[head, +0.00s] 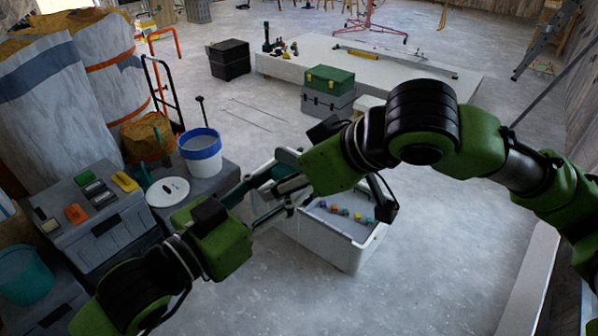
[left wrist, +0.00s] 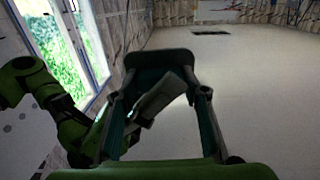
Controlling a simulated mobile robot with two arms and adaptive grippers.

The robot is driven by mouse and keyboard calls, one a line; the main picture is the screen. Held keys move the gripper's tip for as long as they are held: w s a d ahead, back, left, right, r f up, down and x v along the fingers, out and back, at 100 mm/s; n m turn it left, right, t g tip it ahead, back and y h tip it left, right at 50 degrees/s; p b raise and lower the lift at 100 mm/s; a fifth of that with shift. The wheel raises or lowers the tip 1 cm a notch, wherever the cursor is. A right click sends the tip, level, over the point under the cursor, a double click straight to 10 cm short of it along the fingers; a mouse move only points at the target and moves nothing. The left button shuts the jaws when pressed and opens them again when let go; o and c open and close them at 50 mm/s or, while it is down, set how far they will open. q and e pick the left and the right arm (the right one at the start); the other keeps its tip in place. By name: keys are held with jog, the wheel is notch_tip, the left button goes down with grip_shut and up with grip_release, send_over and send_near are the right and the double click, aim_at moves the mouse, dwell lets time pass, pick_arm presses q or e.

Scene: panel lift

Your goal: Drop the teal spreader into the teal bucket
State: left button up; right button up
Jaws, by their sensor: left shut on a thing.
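The teal bucket (head: 24,275) stands open at the lower left of the head view, left of the grey toolbox. My left gripper (head: 277,192) is over the floor near the white crate, far to the right of the bucket. It is shut on a dark teal piece, seemingly the teal spreader (head: 266,175), which also shows between the fingers in the left wrist view (left wrist: 160,60). A grey piece crosses there too; I cannot tell what it belongs to. My right gripper (head: 292,184) is close beside the left one, and its fingers are mostly hidden.
A grey toolbox (head: 105,228) with small tools on top stands right of the bucket. A white and blue bucket (head: 201,155) and a white lid (head: 167,191) are behind it. The white crate (head: 325,247) holds several coloured pieces.

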jog(key=shift+f, duration=0.1)
jog(key=c, duration=1.2)
pick_arm(q)
jog(key=o, duration=1.2)
pick_arm(e)
jog(key=shift+a, duration=0.1)
jog(key=shift+c, duration=0.2)
